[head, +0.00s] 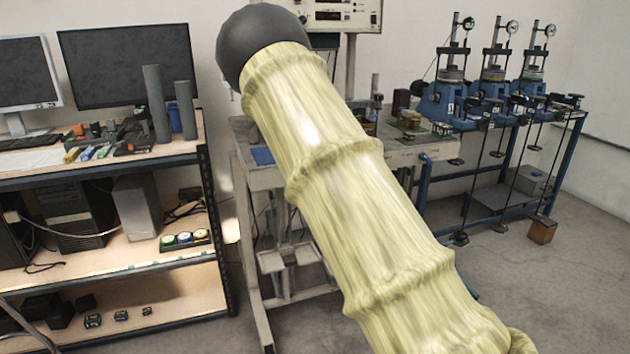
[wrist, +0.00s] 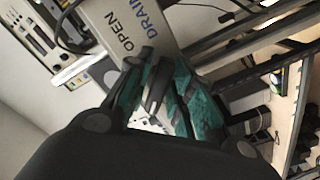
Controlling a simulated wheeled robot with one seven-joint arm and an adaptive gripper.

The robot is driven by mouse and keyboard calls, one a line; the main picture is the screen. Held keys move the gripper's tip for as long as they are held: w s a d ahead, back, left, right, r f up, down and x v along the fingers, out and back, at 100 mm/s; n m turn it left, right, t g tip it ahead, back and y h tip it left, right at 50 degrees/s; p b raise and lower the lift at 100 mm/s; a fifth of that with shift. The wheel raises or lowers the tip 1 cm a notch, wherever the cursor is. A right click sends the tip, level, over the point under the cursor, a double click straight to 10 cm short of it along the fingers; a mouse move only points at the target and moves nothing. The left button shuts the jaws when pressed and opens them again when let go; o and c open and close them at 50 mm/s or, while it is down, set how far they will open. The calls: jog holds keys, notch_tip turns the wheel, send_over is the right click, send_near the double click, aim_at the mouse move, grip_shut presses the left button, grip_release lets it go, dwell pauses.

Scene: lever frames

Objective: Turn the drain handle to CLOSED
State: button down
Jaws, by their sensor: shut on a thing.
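In the wrist view, a light grey panel (wrist: 130,22) carries the words OPEN and DRAIN, both turned on their side. My gripper (wrist: 157,92) has teal-padded fingers closed around a dark grey bar, the drain handle (wrist: 158,82), just beside the panel's lettered end. The fingers hide most of the handle, and its exact angle is hard to tell. No word CLOSED can be read. In the head view my sleeved arm crosses the middle, and neither my gripper nor the handle shows there.
In the head view, a wooden-topped shelf unit (head: 100,168) with monitors stands left. A grey workbench (head: 400,150) stands behind my arm. A blue-framed bench (head: 570,150) with several blue test devices stands right. Grey floor (head: 560,270) is clear at lower right.

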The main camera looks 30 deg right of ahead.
jog(key=shift+f, duration=0.1)
dwell(0.3)
jog(key=c, duration=1.4)
grip_release()
jog(key=shift+c, duration=0.2)
jog(key=shift+s, duration=0.1)
jog(key=v, duration=1.2)
